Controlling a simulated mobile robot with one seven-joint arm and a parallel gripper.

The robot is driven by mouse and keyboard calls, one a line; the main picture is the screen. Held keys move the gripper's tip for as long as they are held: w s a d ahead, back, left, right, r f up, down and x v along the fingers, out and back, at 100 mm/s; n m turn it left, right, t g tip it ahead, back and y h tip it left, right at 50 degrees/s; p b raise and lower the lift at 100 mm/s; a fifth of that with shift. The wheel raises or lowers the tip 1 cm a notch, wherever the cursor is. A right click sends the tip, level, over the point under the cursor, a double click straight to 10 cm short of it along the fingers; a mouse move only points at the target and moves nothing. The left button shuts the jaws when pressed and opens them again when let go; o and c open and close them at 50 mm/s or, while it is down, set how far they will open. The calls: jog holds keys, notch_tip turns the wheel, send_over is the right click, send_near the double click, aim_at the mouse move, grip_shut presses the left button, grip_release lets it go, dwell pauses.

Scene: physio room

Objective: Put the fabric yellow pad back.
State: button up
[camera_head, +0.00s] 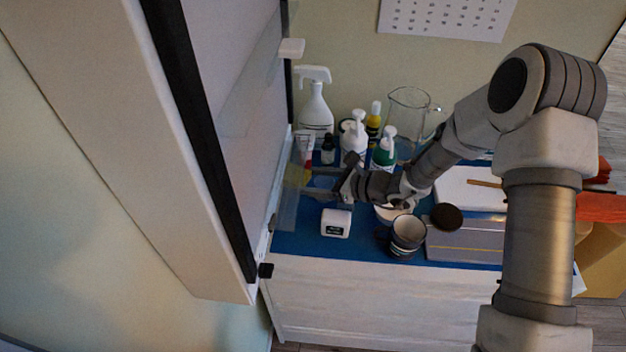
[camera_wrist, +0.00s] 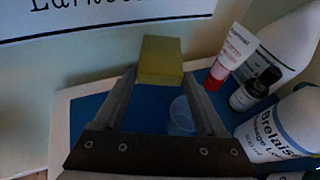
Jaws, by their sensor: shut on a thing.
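The yellow pad (camera_wrist: 160,60) is a small block between the fingertips of my gripper (camera_wrist: 158,80) in the wrist view. My gripper is shut on it and holds it out ahead, above the blue top. In the head view the pad (camera_head: 296,173) shows at the left end of the blue counter top, seemingly behind a clear panel. My gripper (camera_head: 312,186) reaches left towards the white cabinet side there. The fingers are small in that view, and the panel blurs the pad's outline.
A white spray bottle (camera_head: 316,110), a pump bottle (camera_head: 354,140), a dark bottle (camera_wrist: 256,89) and a red-white tube (camera_wrist: 232,52) crowd the right of my gripper. A clear cup (camera_wrist: 181,116) stands below it.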

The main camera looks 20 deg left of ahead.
jog(key=shift+f+b, duration=0.35)
jog(key=shift+f, duration=0.15)
jog(key=o, duration=1.4)
jog(key=shift+r, duration=0.15)
jog(key=shift+r+p, duration=0.25)
jog(key=shift+p, duration=0.15)
jog(key=w+p+v, duration=0.1)
jog(key=v, duration=1.1)
jog(key=s+d+r+n+t+h, duration=0.2)
jog(key=s+d+r+n+h, duration=0.4)
jog(key=s+d+r+n, duration=0.3)
jog(key=s+d+r+n+t+h, duration=0.2)
jog(key=s+d+r+n+h, duration=0.5)
jog(key=s+d+r+n, duration=0.3)
jog(key=d+r, duration=0.3)
jog(key=d, duration=0.3)
jog(key=shift+d+r, duration=0.2)
jog(key=shift+d, duration=0.15)
